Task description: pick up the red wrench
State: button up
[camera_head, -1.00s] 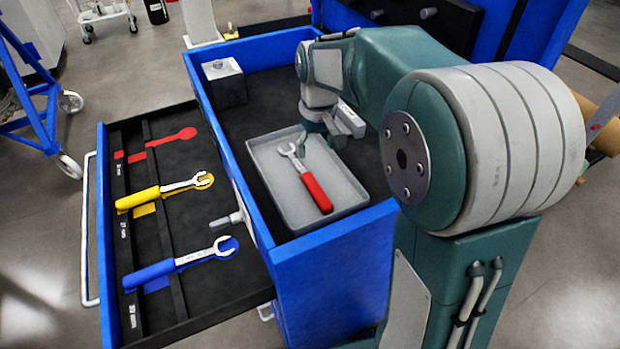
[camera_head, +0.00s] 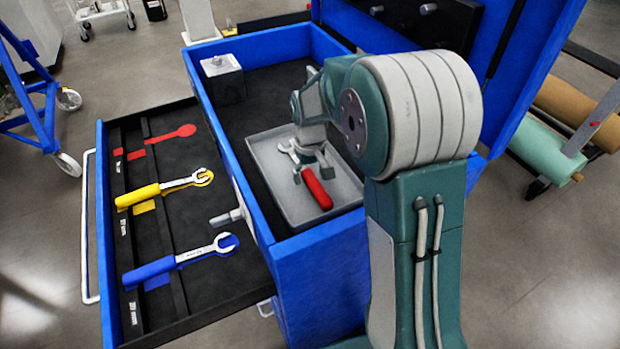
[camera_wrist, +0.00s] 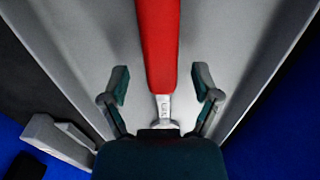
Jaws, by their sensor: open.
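The red wrench (camera_head: 317,188) lies in a grey tray (camera_head: 284,206) on top of the blue cart. Its red handle points toward the front of the tray, and its metal head is partly hidden by my gripper. My gripper (camera_head: 311,172) is above the wrench, near where handle and metal shaft meet. In the wrist view, my gripper (camera_wrist: 160,88) has its two fingers apart, one on each side of the red wrench (camera_wrist: 157,45). Neither finger appears to touch it.
An open drawer (camera_head: 180,235) at the left holds a yellow wrench (camera_head: 138,196) and a blue wrench (camera_head: 150,271), plus an empty red wrench-shaped outline (camera_head: 170,135). A dark block with a metallic top (camera_head: 222,80) stands at the cart's back left corner. The blue cart walls (camera_head: 320,243) surround the tray.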

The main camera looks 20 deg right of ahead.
aim_at(309, 174)
jog(key=shift+a+f, duration=0.2)
jog(key=shift+f, duration=0.2)
jog(key=shift+d, duration=0.15)
grip_shut()
notch_tip(309, 174, up, 10)
jog(key=shift+r, duration=0.1)
